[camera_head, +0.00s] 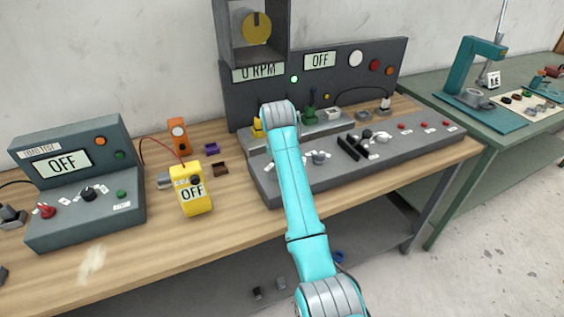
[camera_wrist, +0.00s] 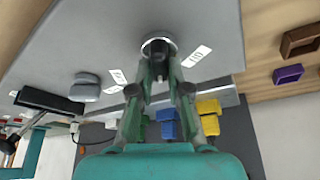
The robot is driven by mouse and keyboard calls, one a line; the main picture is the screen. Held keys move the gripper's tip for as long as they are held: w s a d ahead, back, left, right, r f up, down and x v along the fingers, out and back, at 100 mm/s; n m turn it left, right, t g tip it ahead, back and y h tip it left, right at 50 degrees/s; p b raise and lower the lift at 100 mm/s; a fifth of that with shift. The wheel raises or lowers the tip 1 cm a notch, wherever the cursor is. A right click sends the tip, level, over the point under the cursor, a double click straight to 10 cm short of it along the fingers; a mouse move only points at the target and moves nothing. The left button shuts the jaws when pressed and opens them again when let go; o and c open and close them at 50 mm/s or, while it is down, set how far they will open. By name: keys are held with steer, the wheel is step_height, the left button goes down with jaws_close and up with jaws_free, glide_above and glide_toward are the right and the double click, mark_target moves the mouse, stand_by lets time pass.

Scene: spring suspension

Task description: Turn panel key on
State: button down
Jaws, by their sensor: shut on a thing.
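The panel key switch (camera_wrist: 158,40) is a round metal-rimmed piece with a dark middle, set in the grey sloped panel (camera_wrist: 100,35) between two small white labels. My gripper (camera_wrist: 160,66) reaches it in the wrist view, with its green fingers closed on the dark key. The fingertips partly cover the key, so its exact angle is hard to read. In the head view my arm hides the gripper and the key. The upright panel's display (camera_head: 320,60) reads OFF, and the RPM display (camera_head: 258,73) reads 0.
A grey rounded knob (camera_wrist: 86,86) and a black bar (camera_wrist: 48,101) stand beside the key on the panel. Blue and yellow blocks (camera_wrist: 209,116) lie behind the fingers. A yellow meter (camera_head: 192,190) and a grey control box (camera_head: 80,190) stand to the left on the bench.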

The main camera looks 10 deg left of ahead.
stand_by(0.4)
steer(key=c, duration=1.1)
jaws_free()
steer(key=v, duration=1.2)
steer(key=shift+w+a, duration=0.1)
